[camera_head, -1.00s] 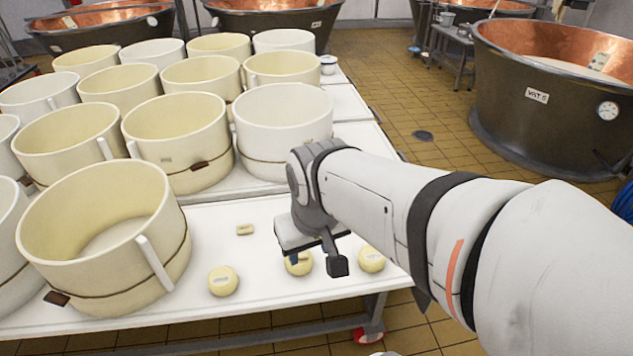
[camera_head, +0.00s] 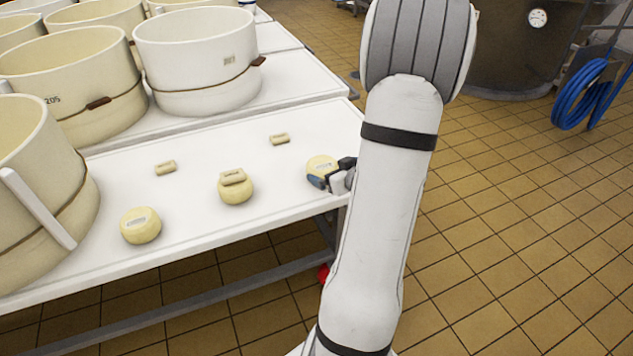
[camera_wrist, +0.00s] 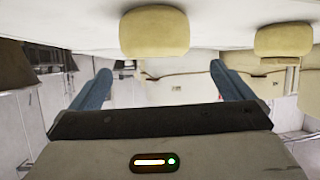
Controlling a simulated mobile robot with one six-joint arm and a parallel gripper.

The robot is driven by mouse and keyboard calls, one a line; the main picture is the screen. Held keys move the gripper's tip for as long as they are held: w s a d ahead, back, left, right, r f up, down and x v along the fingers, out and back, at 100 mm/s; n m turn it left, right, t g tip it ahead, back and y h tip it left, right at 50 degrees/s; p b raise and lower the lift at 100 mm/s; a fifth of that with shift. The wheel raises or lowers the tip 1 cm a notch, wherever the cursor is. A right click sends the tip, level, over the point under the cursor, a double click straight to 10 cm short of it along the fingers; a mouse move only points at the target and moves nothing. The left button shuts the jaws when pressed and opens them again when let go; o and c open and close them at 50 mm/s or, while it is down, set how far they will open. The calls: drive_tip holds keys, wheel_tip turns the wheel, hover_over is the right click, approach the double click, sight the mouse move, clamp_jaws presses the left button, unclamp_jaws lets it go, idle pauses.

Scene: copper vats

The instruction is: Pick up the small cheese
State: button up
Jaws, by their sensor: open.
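Three small round pale-yellow cheeses stand in a row along the front of the white table (camera_head: 100,262): a left one (camera_head: 141,226), a middle one (camera_head: 236,190) with a small beige block (camera_head: 233,177) on top, and a right one (camera_head: 321,164). My gripper (camera_head: 331,172) is low at the right cheese, its dark fingers partly covering it. In the wrist view, which looks upside down, my gripper (camera_wrist: 160,71) has its blue fingers spread with nothing between the tips. One round cheese (camera_wrist: 155,32) is centred ahead of the gap; another (camera_wrist: 285,38) is to its right.
Two more small beige blocks lie on the table, one at left (camera_head: 166,167) and one at right (camera_head: 280,139). Large cream tubs (camera_head: 195,65) stand behind and left. A blue hose (camera_head: 580,92) hangs by a dark vat (camera_head: 500,55). Tiled floor at right is clear.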

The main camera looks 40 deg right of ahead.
sight(323, 167)
drive_tip(key=shift+s+d+f, duration=0.1)
drive_tip(key=shift+s+f, duration=0.05)
drive_tip(key=shift+f, duration=0.3)
drive_tip(key=shift+s+d+f, duration=0.1)
drive_tip(key=shift+f, duration=0.3)
drive_tip(key=shift+f+t+b, duration=0.15)
drive_tip(key=shift+t+b, duration=0.15)
drive_tip(key=shift+b, duration=0.1)
drive_tip(key=b+x, duration=0.3)
drive_tip(key=x, duration=0.4)
drive_tip(key=shift+w+d, duration=0.1)
drive_tip(key=shift+w, duration=0.2)
drive_tip(key=shift+c, duration=0.4)
drive_tip(key=c, duration=1.1)
